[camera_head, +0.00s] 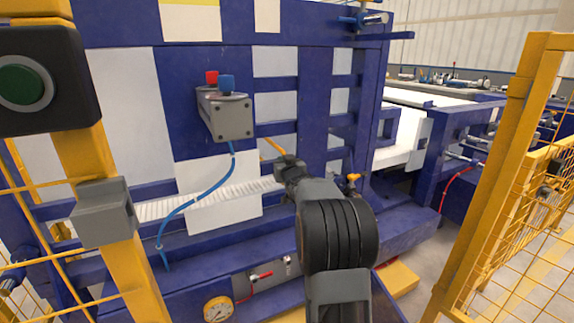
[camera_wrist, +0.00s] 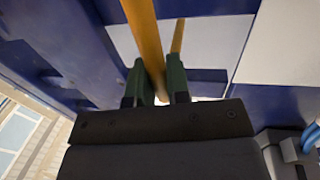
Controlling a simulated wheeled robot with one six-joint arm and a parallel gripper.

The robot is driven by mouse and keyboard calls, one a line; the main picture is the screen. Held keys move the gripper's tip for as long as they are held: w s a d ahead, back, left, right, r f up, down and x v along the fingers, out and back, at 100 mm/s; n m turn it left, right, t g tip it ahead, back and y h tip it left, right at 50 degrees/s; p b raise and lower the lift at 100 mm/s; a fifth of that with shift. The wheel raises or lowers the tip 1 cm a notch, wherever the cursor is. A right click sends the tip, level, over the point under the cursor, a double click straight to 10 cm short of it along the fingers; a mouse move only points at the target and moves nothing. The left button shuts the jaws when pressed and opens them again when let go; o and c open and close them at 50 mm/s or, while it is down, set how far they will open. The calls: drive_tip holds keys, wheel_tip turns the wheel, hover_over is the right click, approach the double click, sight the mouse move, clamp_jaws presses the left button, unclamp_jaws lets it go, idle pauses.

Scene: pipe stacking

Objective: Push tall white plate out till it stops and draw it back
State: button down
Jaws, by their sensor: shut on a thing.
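My gripper (camera_head: 286,166) is at the front of the blue machine, shut on a yellow bar (camera_head: 273,147). In the wrist view the yellow bar (camera_wrist: 146,35) passes between the two dark green fingers of my gripper (camera_wrist: 158,84). Several white plates show on the machine. A tall white plate (camera_head: 110,115) is at the left, and another white plate (camera_head: 205,207) stands lower, left of my gripper. A white plate (camera_wrist: 210,42) also shows behind the bar in the wrist view. I cannot tell which plate the bar joins.
A grey box (camera_head: 226,117) with red and blue buttons sits above left of my gripper, with a blue hose (camera_head: 212,188) below it. Blue rails (camera_head: 318,75) cross the machine. Yellow fence posts stand at left (camera_head: 92,165) and right (camera_head: 490,180).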

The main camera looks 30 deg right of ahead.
drive_tip(key=c, duration=1.1)
unclamp_jaws()
drive_tip(key=p+v, duration=0.2)
drive_tip(key=v, duration=1.2)
